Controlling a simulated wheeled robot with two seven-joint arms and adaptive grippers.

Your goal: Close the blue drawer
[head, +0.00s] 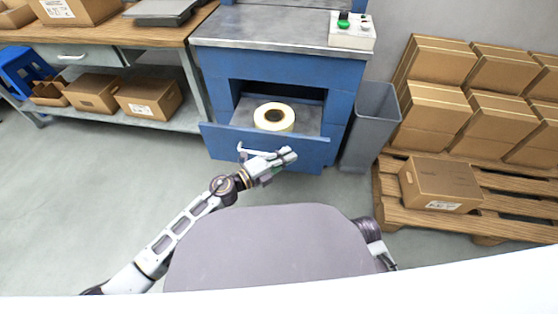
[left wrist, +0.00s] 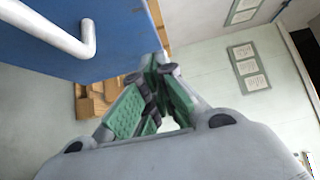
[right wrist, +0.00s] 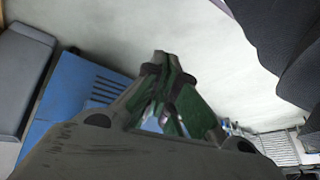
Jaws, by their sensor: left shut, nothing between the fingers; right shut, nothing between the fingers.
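The blue drawer (head: 312,150) stands open at the front of the blue cabinet (head: 345,100), and a cream-coloured roll (head: 274,117) lies inside it. Its white bar handle (head: 243,151) is on the front face. My left gripper (head: 290,155) is shut and empty, in front of the drawer face and right of the handle's left end. In the left wrist view the blue drawer front (left wrist: 110,45) and the white handle (left wrist: 60,32) are close by, and the shut fingers are near the panel's edge; contact cannot be told. My right gripper (right wrist: 165,85) is shut and empty, low beside my body.
A grey bin (head: 372,125) stands right of the cabinet. Beyond it is a wooden pallet (head: 388,190) with several cardboard boxes (head: 440,185). A workbench (head: 110,30) with boxes on its lower shelf is at the left. The floor (head: 90,190) at left is clear.

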